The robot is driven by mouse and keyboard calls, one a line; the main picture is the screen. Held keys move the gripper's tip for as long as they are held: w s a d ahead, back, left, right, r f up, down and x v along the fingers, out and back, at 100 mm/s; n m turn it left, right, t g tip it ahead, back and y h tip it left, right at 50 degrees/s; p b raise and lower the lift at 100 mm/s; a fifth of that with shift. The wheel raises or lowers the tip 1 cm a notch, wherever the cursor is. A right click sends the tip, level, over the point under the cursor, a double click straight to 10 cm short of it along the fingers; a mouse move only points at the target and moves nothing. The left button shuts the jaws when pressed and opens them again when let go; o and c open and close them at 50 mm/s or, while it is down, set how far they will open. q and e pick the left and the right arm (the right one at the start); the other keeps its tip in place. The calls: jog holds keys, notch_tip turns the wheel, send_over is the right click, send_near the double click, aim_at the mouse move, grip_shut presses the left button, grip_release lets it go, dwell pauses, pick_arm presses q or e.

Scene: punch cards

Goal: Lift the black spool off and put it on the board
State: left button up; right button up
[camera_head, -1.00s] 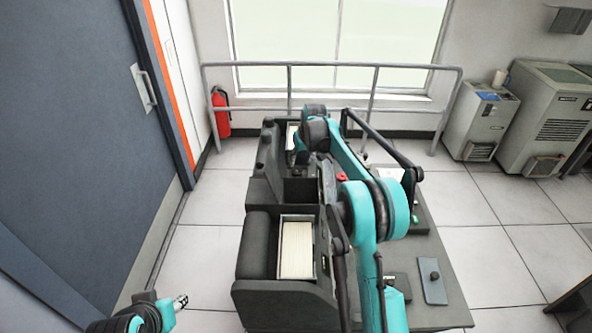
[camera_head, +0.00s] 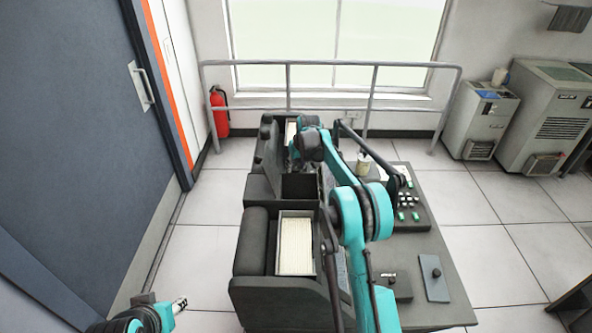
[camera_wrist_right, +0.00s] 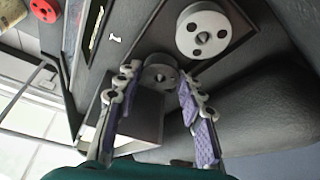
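In the right wrist view, a dark grey spool-like disc (camera_wrist_right: 158,75) with small holes lies between my right gripper's (camera_wrist_right: 157,80) purple-padded fingers. The fingers are spread, and I cannot tell whether they touch it. A lighter grey disc with dark holes (camera_wrist_right: 203,30) sits just beyond on the dark machine. I cannot tell for sure which is the black spool. In the head view my right gripper (camera_head: 294,155) is over the machine's far part, partly hidden by my arm. A grey-blue board (camera_head: 434,290) with a black knob lies at the right. My left gripper (camera_head: 180,304) is at lower left, too small to judge.
The dark machine (camera_head: 255,225) holds a tray of pale cards (camera_head: 295,245). A railing (camera_head: 330,64) runs behind.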

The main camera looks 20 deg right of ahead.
jog(key=shift+r, duration=0.1)
notch_tip(320, 180, up, 10)
jog(key=p, duration=0.3)
notch_tip(320, 180, up, 4)
jog(key=p, duration=0.4)
send_over(297, 168)
jog(key=shift+w, duration=0.1)
dwell(0.5)
